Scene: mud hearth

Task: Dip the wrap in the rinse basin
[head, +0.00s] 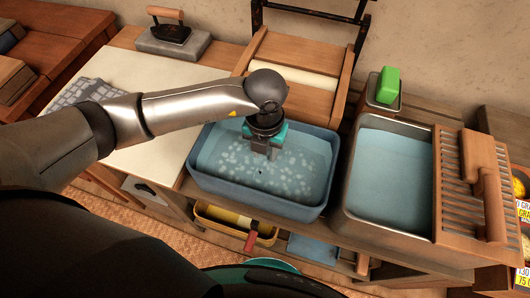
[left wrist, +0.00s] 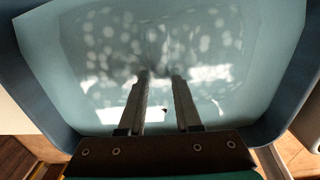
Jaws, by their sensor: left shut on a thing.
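My left gripper (head: 262,152) points down into the blue basin (head: 206,181) of foamy water, its fingertips at or below the surface. Its fingers also show in the left wrist view (left wrist: 161,75), shut with a narrow gap between them on a thing I cannot make out. No wrap can be clearly told in that water. A metal basin (head: 389,172) with clear blue water and no foam, apparently the rinse basin, stands to the right of the blue basin. My right gripper is not in view.
A slatted wooden rack (head: 470,192) covers the metal basin's right side. A green block (head: 388,84) sits in a dish behind it. A wooden roller frame (head: 292,78) stands behind the blue basin. A grey checked cloth (head: 85,92) and an iron (head: 169,30) are at left.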

